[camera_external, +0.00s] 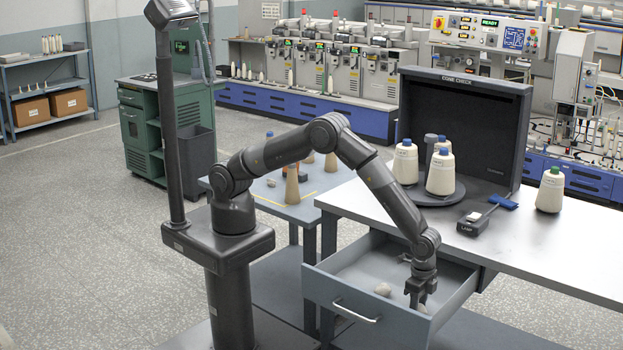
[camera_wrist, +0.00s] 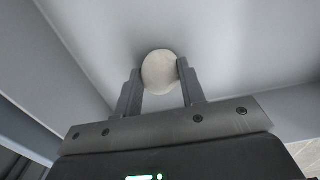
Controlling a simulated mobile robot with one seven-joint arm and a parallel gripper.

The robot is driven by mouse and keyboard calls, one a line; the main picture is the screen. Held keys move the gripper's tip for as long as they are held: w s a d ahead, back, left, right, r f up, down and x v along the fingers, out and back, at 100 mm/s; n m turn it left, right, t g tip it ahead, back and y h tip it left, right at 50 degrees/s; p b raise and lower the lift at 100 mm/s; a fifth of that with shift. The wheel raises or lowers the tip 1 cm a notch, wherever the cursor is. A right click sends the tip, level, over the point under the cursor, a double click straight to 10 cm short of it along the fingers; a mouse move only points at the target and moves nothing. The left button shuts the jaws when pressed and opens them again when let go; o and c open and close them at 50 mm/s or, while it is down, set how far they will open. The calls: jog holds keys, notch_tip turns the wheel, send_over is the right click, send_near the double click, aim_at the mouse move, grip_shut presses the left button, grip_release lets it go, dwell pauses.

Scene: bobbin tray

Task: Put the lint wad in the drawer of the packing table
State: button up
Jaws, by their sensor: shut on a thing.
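The packing table's drawer (camera_external: 340,303) is pulled open below the white tabletop. My gripper (camera_external: 418,301) points down inside the drawer, near its front right corner. In the wrist view my gripper (camera_wrist: 160,82) is shut on a pale, rounded lint wad (camera_wrist: 159,71), held between the fingertips. In the external view this wad is mostly hidden by the fingers; a pale bit (camera_external: 421,309) shows beside them. Whether it touches the drawer floor I cannot tell. Another pale lump (camera_external: 383,289) lies on the drawer floor, left of my gripper.
The packing table (camera_external: 500,255) stands above and right of the drawer. It carries several cream cones with blue or green tops, a dark hooded box (camera_external: 470,120), and a small dark lamp unit (camera_external: 473,222). A lower blue table (camera_external: 305,208) with bobbins stands behind my arm.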

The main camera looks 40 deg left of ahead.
jog(key=shift+f, duration=0.2)
jog(key=o, duration=0.9)
jog(key=shift+o, duration=0.2)
jog(key=shift+r, duration=0.15)
notch_tip(320, 180, up, 12)
